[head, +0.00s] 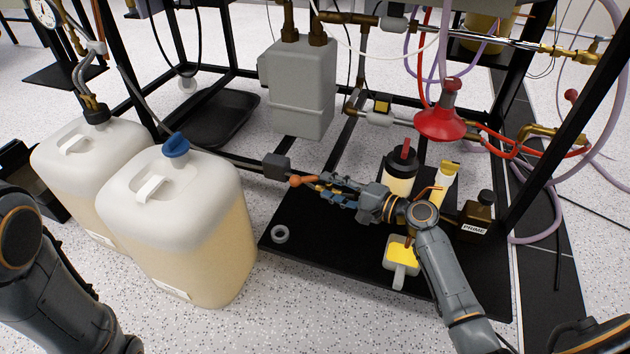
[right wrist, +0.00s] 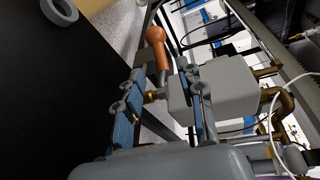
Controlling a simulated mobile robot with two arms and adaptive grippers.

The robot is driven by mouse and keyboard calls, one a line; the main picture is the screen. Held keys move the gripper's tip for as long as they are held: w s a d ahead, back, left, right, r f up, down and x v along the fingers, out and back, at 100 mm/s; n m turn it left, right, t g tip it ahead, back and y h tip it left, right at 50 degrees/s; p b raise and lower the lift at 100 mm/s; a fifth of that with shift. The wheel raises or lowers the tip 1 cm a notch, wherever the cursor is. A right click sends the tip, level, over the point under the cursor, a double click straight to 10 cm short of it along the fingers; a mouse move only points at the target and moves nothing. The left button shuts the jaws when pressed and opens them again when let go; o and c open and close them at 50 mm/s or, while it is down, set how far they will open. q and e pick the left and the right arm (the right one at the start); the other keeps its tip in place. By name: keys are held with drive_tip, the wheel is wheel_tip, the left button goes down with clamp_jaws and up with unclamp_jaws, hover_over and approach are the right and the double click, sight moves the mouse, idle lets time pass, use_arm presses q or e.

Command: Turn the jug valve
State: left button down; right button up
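An orange valve handle (head: 301,180) with a rounded end sits beside a dark grey block (head: 276,166) at the rack's front bar, right of the front jug (head: 180,215). My right gripper (head: 326,187) reaches to it from the right. In the right wrist view, the orange handle (right wrist: 157,47) lies at the gap between the blue-padded fingers of my right gripper (right wrist: 163,92). The fingers are apart, with space on both sides of the handle's stem; I cannot see clear contact. My left arm is at the lower left, but its gripper is out of view.
The front jug has a blue cap (head: 175,145); another jug (head: 85,155) with hose fittings stands behind. A black tray (head: 300,238) holds a grey ring (head: 280,234), a yellow-filled cup (head: 401,256) and bottles. Frame posts and a red funnel (head: 441,120) stand near my right arm.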

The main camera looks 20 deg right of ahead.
drive_tip(key=v, duration=0.5)
